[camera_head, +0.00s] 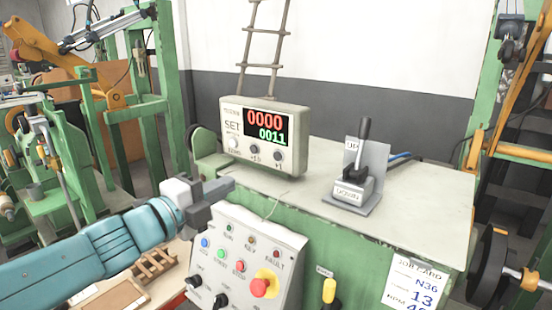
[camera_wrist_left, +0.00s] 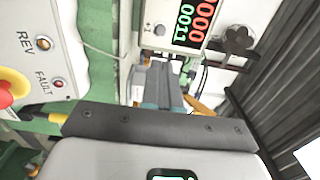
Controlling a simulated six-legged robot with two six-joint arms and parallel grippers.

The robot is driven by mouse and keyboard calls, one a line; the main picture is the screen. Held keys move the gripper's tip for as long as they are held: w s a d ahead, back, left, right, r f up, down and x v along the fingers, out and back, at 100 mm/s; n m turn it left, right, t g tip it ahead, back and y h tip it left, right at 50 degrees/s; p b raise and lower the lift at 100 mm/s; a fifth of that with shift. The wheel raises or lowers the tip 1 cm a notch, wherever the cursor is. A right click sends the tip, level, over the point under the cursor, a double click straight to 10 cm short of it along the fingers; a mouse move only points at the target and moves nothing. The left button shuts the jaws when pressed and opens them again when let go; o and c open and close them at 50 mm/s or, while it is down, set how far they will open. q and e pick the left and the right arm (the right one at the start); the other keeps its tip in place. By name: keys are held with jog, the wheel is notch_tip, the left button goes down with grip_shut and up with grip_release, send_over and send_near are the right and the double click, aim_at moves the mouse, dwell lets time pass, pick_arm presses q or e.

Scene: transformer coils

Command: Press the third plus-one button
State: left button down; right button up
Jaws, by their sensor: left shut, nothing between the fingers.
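The counter box (camera_head: 262,137) stands on the green cabinet's top, its display (camera_head: 266,127) reading 0000 in red and 0011 in green. Under the display are a white round button (camera_head: 233,143), a dark button marked +10 (camera_head: 253,149) and a dark button marked +1 (camera_head: 278,155). My left gripper (camera_head: 226,187) is shut and empty, below and in front of the box, apart from the buttons. In the left wrist view its fingers (camera_wrist_left: 163,86) point toward the box, whose display (camera_wrist_left: 193,22) shows sideways. My right gripper is not in view.
A sloped control panel (camera_head: 245,255) with coloured buttons and a red emergency knob (camera_head: 260,287) lies just below my left gripper. A lever switch (camera_head: 358,170) stands right of the box on the cabinet top (camera_head: 420,200). The tabletop between them is clear.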

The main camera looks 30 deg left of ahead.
pick_arm(q)
jog(key=shift+w+a, duration=0.1)
jog(key=shift+w, duration=0.1)
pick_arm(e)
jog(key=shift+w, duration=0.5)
pick_arm(q)
jog(key=shift+s, duration=0.15)
jog(key=p, duration=0.1)
send_near(277, 157)
jog(key=w, duration=0.5)
jog(key=shift+w+d+r, duration=0.1)
jog(key=shift+w+d, duration=0.15)
jog(key=shift+d, duration=0.1)
jog(key=shift+w, duration=0.7)
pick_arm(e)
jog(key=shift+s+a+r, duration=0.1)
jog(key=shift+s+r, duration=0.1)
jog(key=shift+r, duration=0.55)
